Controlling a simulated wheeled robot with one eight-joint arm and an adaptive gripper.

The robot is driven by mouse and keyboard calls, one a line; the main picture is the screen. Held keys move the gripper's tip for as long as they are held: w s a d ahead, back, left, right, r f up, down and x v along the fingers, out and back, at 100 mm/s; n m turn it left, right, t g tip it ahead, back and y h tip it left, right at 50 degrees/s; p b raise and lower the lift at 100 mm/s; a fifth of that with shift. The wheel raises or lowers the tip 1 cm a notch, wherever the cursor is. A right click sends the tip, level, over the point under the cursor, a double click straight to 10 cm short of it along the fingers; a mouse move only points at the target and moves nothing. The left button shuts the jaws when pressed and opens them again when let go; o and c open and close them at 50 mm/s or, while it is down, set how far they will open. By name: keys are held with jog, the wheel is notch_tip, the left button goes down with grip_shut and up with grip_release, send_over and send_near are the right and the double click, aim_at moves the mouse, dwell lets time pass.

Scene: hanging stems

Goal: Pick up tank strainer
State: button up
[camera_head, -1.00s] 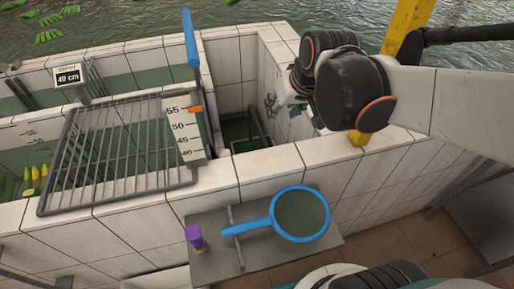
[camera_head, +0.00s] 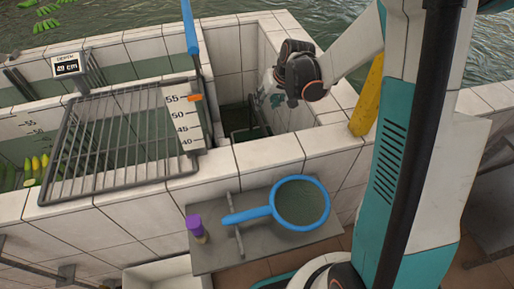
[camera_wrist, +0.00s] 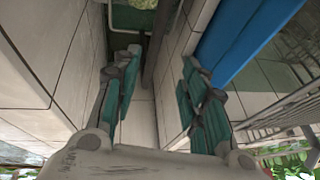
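My gripper (camera_wrist: 162,88) is open and empty in the wrist view, its teal fingers spread and pointing into a narrow tiled compartment. In the head view my gripper (camera_head: 273,100) is at that compartment's right side, partly hidden by my wrist. A dark green, box-like thing (camera_head: 246,133) lies low in the compartment; it also shows beyond the fingers in the wrist view (camera_wrist: 130,18), apart from them. A grey rod (camera_wrist: 158,45) runs beside it. I cannot tell surely whether this is the tank strainer. A blue round strainer with a handle (camera_head: 300,204) lies on the grey shelf (camera_head: 255,252).
Tiled walls (camera_head: 271,152) closely surround the compartment. A blue upright bar (camera_head: 189,25) stands at its left. A wire rack (camera_head: 115,145) and depth scale (camera_head: 184,120) lie left. A purple-capped bottle (camera_head: 196,228) stands beside the blue strainer. A yellow post (camera_head: 367,98) stands right.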

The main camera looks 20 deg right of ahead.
aim_at(259, 116)
jog(key=b+x, duration=0.2)
jog(key=x, duration=0.5)
jog(key=shift+w+f, duration=0.1)
jog(key=shift+f, duration=0.2)
jog(key=shift+d+b+x, duration=0.2)
jog(key=shift+b+x, duration=0.5)
jog(key=shift+x, duration=0.6)
jog(key=shift+d+b+x, duration=0.2)
jog(key=shift+b+x, duration=0.5)
jog(key=shift+x, duration=0.6)
jog(key=shift+f+b, duration=0.3)
grip_shut()
